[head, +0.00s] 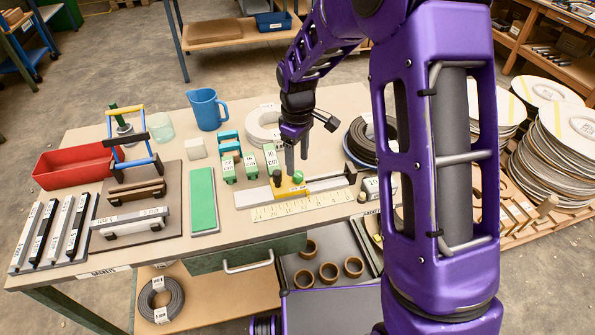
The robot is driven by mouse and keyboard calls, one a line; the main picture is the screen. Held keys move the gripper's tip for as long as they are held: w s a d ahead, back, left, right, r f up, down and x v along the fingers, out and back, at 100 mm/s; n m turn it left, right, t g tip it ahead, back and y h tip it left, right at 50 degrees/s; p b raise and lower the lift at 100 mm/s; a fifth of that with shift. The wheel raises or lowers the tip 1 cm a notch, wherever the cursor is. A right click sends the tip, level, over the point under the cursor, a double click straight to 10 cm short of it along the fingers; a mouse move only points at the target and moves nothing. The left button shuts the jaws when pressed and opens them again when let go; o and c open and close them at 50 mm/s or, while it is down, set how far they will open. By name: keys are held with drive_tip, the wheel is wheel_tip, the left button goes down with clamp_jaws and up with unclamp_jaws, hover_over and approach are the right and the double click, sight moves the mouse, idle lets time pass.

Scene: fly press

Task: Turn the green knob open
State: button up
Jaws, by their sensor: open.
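A small round green knob (298,177) stands on the table beside a yellow block (291,188) on a pale metal strip (250,197). A dark upright peg (277,178) is just left of it. My gripper (297,164) points down with its two grey fingers apart and empty. The fingertips appear just above or behind the knob; I cannot tell whether they touch it.
A ruler (302,205) lies in front of the strip. Green numbered blocks (250,166) stand to the left, a white ring coil (265,125) behind, and a black coil (362,140) to the right. A blue jug (207,109) and red tray (75,165) are farther left.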

sight(297, 173)
drive_tip(key=shift+f, duration=2.15)
drive_tip(key=shift+c, duration=0.3)
clamp_jaws()
